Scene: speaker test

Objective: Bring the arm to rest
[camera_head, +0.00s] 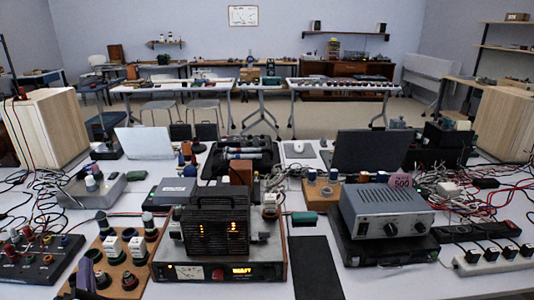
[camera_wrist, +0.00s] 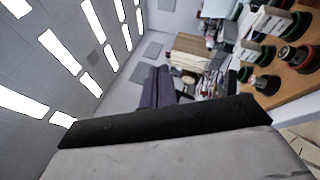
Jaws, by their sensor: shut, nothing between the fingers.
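In the wrist view my gripper (camera_wrist: 158,74) shows as two dark purple fingers side by side, shut with nothing held between them. The dark band and grey surface below them fill the bottom of that view. In the head view a dark purple shape at the lower left, beside the wooden board (camera_head: 112,287), looks like the gripper's end; the rest of my arm is out of that view. The wrist view lies tilted, with ceiling lights on its left and the wooden board (camera_wrist: 289,88) on its right.
The bench is crowded. A black grilled amplifier (camera_head: 215,228) stands at the front centre, a grey metal unit (camera_head: 385,212) right of it. A black knob box (camera_head: 35,262) is at the left, amid loose cables. A power strip (camera_head: 490,262) lies at the right.

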